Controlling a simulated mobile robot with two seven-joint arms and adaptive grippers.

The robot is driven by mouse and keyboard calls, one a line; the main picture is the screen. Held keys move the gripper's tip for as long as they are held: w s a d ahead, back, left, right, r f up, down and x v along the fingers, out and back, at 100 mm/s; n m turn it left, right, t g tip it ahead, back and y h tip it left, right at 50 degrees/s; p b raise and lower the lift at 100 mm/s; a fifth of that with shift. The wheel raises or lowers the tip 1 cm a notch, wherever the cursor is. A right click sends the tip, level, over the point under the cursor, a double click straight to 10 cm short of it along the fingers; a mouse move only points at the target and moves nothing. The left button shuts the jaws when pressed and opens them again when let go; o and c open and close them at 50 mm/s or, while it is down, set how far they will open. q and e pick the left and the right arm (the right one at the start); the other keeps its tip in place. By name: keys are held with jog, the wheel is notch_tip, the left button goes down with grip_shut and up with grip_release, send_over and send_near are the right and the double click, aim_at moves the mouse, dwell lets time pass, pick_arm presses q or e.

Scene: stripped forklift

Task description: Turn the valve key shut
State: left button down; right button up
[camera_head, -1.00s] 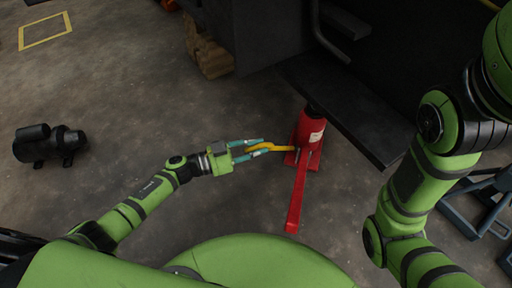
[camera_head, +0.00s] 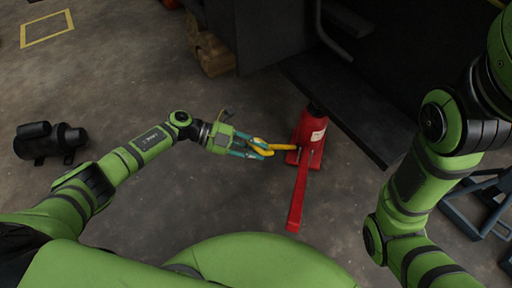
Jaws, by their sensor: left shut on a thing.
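The valve key is a yellow bent bar (camera_head: 283,147) at the left side of the red bottle jack (camera_head: 312,129). Its right end meets the low part of the jack. My left gripper (camera_head: 262,149) comes in from the left and is shut on the key's left end, with its teal fingers on either side of it. The exact contact is small and partly hidden by the fingers. My right arm (camera_head: 410,185) stands at the right of the view; its gripper is out of view.
A red lever (camera_head: 298,197) reaches from the jack towards me. The dark forklift body (camera_head: 330,105) stands behind the jack. Wooden blocks (camera_head: 211,52) lie at the back, a black motor (camera_head: 48,142) at the left, a blue-grey stand (camera_head: 480,200) at the right.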

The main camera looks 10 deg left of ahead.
pick_arm(q)
jog(key=shift+w+a+m+y, duration=0.2)
jog(key=shift+m+y, duration=0.2)
jog(key=shift+m, duration=0.2)
jog(key=c, duration=1.1)
grip_release()
jog(key=shift+g, duration=0.4)
jog(key=shift+o, duration=0.2)
jog(key=shift+s, duration=0.1)
jog(key=shift+d, duration=0.1)
jog(key=v, duration=1.2)
